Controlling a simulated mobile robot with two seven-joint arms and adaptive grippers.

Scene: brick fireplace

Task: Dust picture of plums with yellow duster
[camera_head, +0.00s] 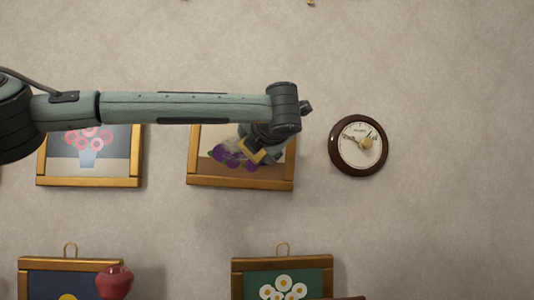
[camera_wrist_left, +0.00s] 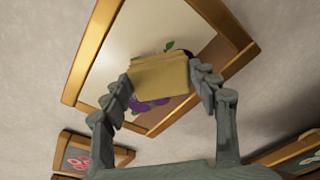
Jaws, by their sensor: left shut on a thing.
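The picture of plums (camera_head: 268,179) hangs on the wall in a gold frame, partly hidden behind my left arm in the head view. Purple plums show near its lower middle. In the left wrist view the picture (camera_wrist_left: 130,40) fills the upper middle. My left gripper (camera_head: 262,152) is in front of the picture's right half. In the left wrist view, its two fingers are shut on the yellow duster (camera_wrist_left: 160,76), which covers part of the plums. I cannot tell whether the duster touches the picture. My right gripper is not in view.
Below are a white-flower picture (camera_head: 283,263), another framed picture (camera_head: 58,263) and a red object (camera_head: 114,282). The wall right of the clock is clear.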

